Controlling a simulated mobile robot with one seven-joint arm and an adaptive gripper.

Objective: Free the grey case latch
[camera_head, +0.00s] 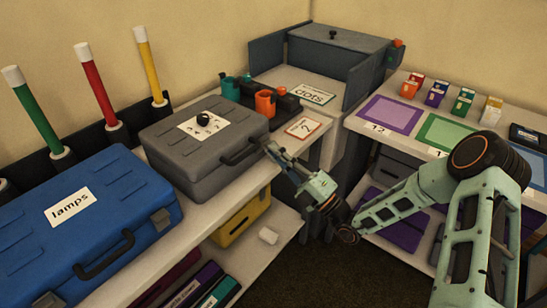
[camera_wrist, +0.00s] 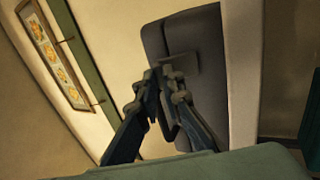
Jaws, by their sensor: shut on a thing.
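The grey case (camera_head: 180,160) lies closed on the left shelf top, with a dark handle (camera_head: 240,154) and a dial on a white card (camera_head: 203,123) on its lid. My gripper (camera_head: 270,149) is at the right end of the case's front face. In the wrist view my gripper (camera_wrist: 163,78) has its fingers closed together on the grey latch (camera_wrist: 183,62), against the dark grey case side (camera_wrist: 192,30). The fingers cover much of the latch. In the head view the latch is hidden behind my gripper.
A blue case (camera_head: 95,215) labelled "lamps" stands left of the grey case. Cups, an orange one (camera_head: 265,103) among them, and a card (camera_head: 303,127) are behind it.

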